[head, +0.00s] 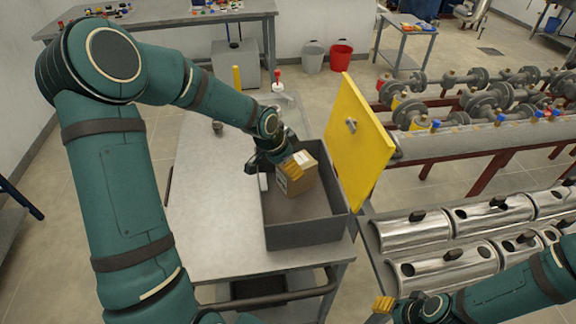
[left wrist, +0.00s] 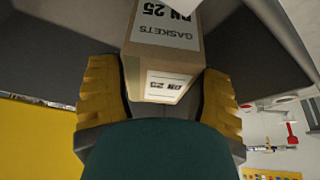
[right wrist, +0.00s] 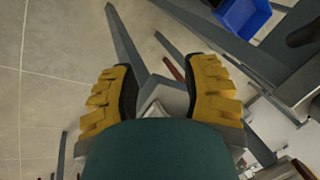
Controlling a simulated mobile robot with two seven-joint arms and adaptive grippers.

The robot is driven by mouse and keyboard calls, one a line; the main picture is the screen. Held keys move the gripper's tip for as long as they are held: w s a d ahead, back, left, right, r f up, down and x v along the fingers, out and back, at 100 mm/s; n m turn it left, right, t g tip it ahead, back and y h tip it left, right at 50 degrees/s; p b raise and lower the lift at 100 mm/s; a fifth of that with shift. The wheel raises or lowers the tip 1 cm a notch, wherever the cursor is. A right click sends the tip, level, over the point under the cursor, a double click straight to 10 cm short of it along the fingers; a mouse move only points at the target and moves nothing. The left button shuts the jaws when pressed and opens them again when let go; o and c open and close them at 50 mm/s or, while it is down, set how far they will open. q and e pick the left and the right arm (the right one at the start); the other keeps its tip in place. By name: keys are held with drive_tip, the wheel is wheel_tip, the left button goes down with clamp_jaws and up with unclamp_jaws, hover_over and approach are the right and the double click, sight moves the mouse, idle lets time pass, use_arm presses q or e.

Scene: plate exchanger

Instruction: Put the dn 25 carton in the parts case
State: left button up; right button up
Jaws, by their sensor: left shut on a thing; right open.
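The DN 25 carton (head: 297,176) is a brown box with white labels; in the left wrist view its labels read "GASKETS DN 25" (left wrist: 165,55). My left gripper (head: 290,165) is shut on the carton, its yellow fingers on either side of it in the left wrist view (left wrist: 163,95). The case's yellow lid (head: 358,140) stands open on the right. My right gripper (head: 385,305) is open and empty; it also shows in the right wrist view (right wrist: 160,95).
The case stands on a grey bench (head: 215,215) with free room left of it. Steel half-shells (head: 440,230) lie on a rack at the right. Pipes with flanges (head: 470,95) are behind. A red bucket (head: 341,57) stands on the floor.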

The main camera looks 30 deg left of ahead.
use_arm(q)
drive_tip(key=o, duration=1.3)
drive_tip(key=shift+c, duration=0.2)
drive_tip(key=shift+r, duration=0.1)
drive_tip(key=p+v, duration=0.2)
drive_tip(key=v, duration=1)
drive_tip(key=shift+p, duration=0.35)
